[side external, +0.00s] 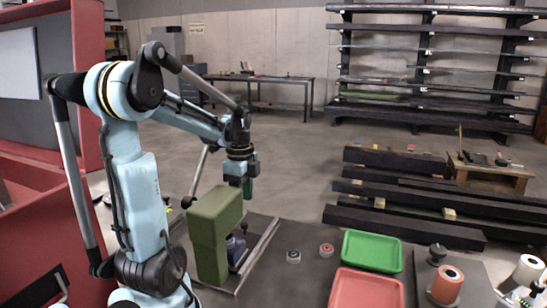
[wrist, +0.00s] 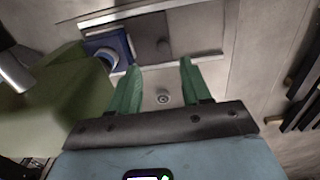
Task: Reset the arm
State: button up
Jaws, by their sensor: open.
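My gripper (side external: 248,188) hangs beyond and to the right of the top of an olive-green block-shaped detector (side external: 209,245). Its two green fingers also show in the wrist view (wrist: 160,82), spread apart with nothing between them. A small round grey item (wrist: 162,98) lies on the surface below, seen through the gap. The detector (wrist: 50,105) fills the left side of the wrist view. The conveyor's pale rail (side external: 262,246) runs beside it. A blue item (side external: 236,250) sits in the detector's opening, partly hidden; it also shows in the wrist view (wrist: 109,46).
A green tray (side external: 372,251) and a red tray (side external: 366,291) lie at the front right. Two small round pieces, one grey (side external: 293,256) and one red (side external: 326,250), lie on the dark surface. An orange roll (side external: 447,285) stands further right. Dark beams (side external: 405,228) lie stacked behind.

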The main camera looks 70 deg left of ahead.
jog(key=w+d+r+n+t+y, duration=0.1)
jog(key=w+d+r+n+t, duration=0.15)
jog(key=w+d, duration=0.45)
jog(key=d+n+t+h, duration=0.1)
jog(key=d+n+t, duration=0.3)
jog(key=d, duration=1.4)
jog(key=shift+f+n+t, duration=0.2)
jog(key=shift+n+t, duration=0.15)
jog(key=shift+n, duration=0.9)
jog(key=shift+s, duration=0.15)
